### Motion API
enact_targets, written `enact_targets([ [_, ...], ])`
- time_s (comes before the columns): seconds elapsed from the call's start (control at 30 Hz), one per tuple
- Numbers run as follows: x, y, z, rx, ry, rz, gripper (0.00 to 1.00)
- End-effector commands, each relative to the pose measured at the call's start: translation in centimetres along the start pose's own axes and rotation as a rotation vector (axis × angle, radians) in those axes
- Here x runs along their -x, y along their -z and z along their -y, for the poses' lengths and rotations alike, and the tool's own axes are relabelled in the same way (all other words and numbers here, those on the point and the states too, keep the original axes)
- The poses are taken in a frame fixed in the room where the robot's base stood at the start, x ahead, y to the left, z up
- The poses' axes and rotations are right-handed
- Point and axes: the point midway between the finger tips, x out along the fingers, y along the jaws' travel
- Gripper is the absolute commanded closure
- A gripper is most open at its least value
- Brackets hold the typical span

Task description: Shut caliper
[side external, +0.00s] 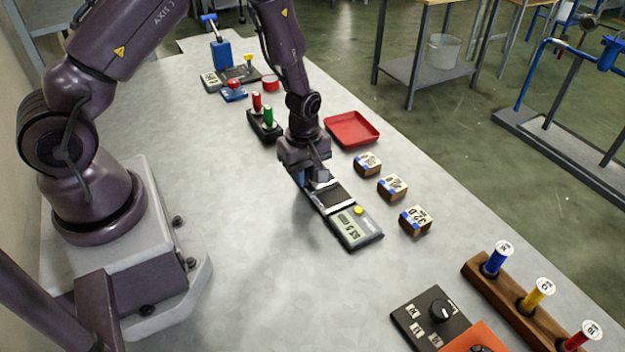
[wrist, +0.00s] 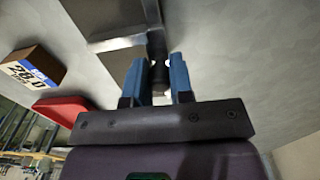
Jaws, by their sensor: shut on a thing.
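The caliper (side external: 361,231) lies flat on the grey bench, with a digital display and a yellow button at its near end. Its display digits are too small to read surely. My gripper (side external: 318,180) points down over the far part of the caliper and hides that part. In the wrist view, the blue fingers of my gripper (wrist: 157,78) are shut on a narrow dark upright part of the caliper (wrist: 157,45). The jaw gap is hidden behind my gripper in the side view.
Several labelled blocks (side external: 392,187) stand to the right of the caliper, with a red tray (side external: 351,129) beyond. A button box (side external: 264,125) is behind my gripper. A wooden rack (side external: 513,297) and dark dial panel (side external: 430,318) are at the near right. The bench left of the caliper is clear.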

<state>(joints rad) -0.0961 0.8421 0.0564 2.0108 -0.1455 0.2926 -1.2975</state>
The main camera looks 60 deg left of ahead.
Motion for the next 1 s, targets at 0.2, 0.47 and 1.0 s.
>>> enact_targets([
  [0.2, 0.0, -1.1, -0.1, -0.003, -0.001, 0.001, 0.96],
  [0.47, 0.0, -2.4, -0.1, -0.003, -0.002, 0.001, 0.96],
  [1.0, 0.1, -5.1, -0.1, -0.002, -0.002, 0.000, 0.96],
])
